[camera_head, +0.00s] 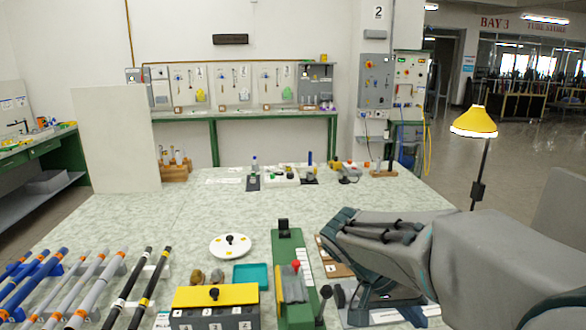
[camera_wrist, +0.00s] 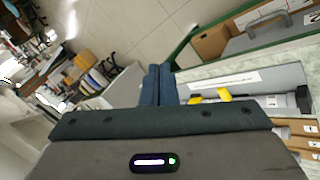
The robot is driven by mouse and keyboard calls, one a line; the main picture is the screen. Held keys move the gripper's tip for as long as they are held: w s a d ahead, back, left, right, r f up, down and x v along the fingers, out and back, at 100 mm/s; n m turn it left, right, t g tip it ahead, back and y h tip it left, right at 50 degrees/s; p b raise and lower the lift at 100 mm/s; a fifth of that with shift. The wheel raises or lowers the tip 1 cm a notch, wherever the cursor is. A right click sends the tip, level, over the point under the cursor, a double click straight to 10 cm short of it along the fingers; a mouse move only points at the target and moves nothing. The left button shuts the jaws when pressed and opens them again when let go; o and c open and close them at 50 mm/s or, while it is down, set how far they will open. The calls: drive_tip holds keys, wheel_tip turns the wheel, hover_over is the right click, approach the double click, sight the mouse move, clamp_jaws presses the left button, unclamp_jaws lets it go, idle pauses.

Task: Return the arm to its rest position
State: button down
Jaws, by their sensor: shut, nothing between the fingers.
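My arm (camera_head: 490,262) reaches in from the right edge in the head view, large and grey, folded over the right part of the table (camera_head: 235,215). I cannot make out the fingertips in that view. In the wrist view my gripper (camera_wrist: 158,84) shows two dark blue-grey fingers pressed together, with nothing between them. The fingers point out over open floor, beside a green-edged bench.
Rods on racks (camera_head: 75,285), a yellow-topped box (camera_head: 215,297), a green fixture with a red knob (camera_head: 292,280) and a white disc (camera_head: 230,246) occupy the near table. A lamp (camera_head: 474,122) stands right. The middle table is largely clear.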

drive_tip(key=s+a+n+t+y+p, duration=0.3)
drive_tip(key=s+a+n+y+p, duration=0.1)
drive_tip(key=s+a+n+y, duration=0.2)
drive_tip(key=shift+s+a+f+t+y, duration=0.2)
drive_tip(key=shift+s+t+y, duration=0.1)
drive_tip(key=shift+s+y, duration=0.65)
drive_tip(key=shift+s+d, duration=0.1)
